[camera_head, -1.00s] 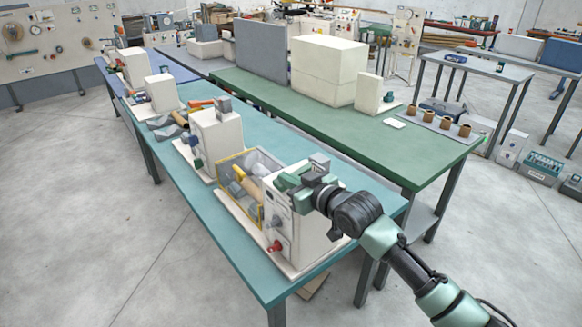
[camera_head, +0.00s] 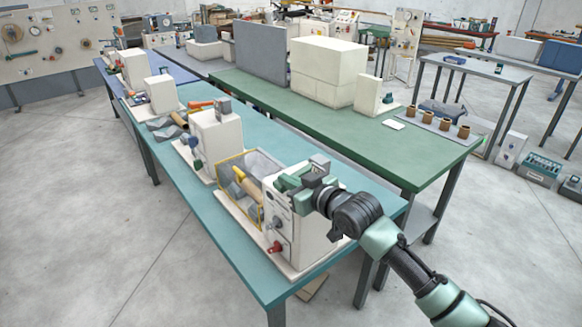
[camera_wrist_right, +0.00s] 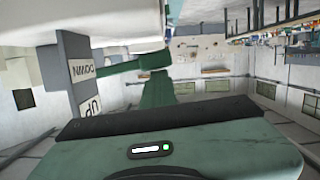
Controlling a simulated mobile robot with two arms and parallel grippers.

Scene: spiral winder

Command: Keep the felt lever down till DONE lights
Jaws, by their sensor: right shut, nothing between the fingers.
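The spiral winder (camera_head: 305,238) is a cream box at the front end of the teal table, with a yellow-edged bay (camera_head: 232,158) on its left holding a tan roll (camera_head: 247,184) and grey material. My right gripper (camera_head: 285,183) is shut and empty at the top of the winder. In the right wrist view, green gripper parts (camera_wrist_right: 152,82) reach toward a grey plate (camera_wrist_right: 78,70) marked DOWN and UP. The felt lever is not clearly distinguishable there, and contact cannot be told. No DONE light is readable. My left gripper is out of view.
A red knob (camera_head: 275,247) sticks out low on the winder's front. A similar cream machine (camera_head: 216,135) stands behind it on the teal table (camera_head: 232,232). A green table (camera_head: 330,118) with large cream boxes runs alongside to the right.

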